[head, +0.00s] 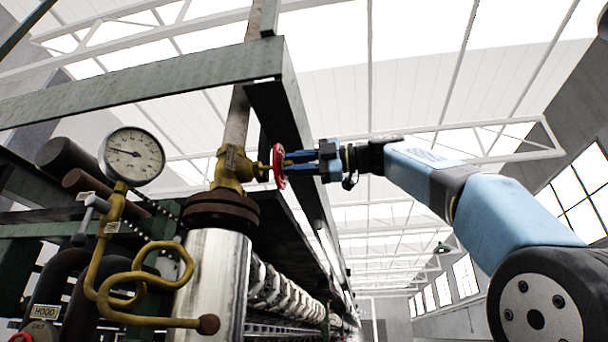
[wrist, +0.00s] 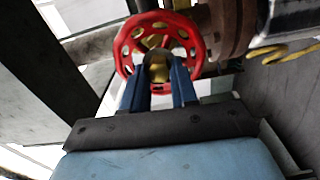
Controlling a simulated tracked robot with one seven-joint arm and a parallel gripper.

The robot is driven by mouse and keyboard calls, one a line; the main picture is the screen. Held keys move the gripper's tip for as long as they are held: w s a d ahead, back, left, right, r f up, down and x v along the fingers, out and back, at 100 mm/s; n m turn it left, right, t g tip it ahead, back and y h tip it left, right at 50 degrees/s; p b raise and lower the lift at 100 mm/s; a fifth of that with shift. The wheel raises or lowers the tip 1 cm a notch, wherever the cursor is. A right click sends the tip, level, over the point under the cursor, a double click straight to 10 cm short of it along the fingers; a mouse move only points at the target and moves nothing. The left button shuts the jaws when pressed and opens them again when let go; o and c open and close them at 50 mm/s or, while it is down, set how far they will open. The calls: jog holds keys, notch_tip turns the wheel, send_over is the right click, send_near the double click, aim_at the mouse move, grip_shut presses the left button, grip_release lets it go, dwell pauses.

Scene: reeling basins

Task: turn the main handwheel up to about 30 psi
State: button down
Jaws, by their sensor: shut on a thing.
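The red main handwheel (head: 278,166) sits on a brass valve (head: 231,168) on the vertical pipe. It shows face-on in the wrist view (wrist: 191,37), with a brass hub (wrist: 159,68) at its middle. My gripper (head: 292,158) reaches it from the right. In the wrist view its two blue fingers (wrist: 160,85) stand either side of the hub and are shut on the wheel. The exact contact is partly hidden. The round pressure gauge (head: 132,156) is at the left, with its needle pointing left and slightly up. Its numbers are too small to read.
A coiled brass pipe (head: 140,282) and a bright metal cylinder (head: 213,285) stand below the valve. A green steel beam (head: 150,84) runs above it. Dark pipes (head: 75,155) lie behind the gauge. A small tag reads HOOD (head: 46,312). The space right of the wheel holds my arm.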

jog(key=shift+w+f, duration=0.15)
jog(key=c, duration=1)
grip_release()
jog(key=d+m, duration=0.1)
jog(key=m, duration=0.4)
jog(key=d+m, duration=0.1)
jog(key=m, duration=0.5)
jog(key=d+m, duration=0.1)
jog(key=m, duration=0.5)
jog(key=shift+s, duration=0.2)
jog(key=shift+a, duration=0.1)
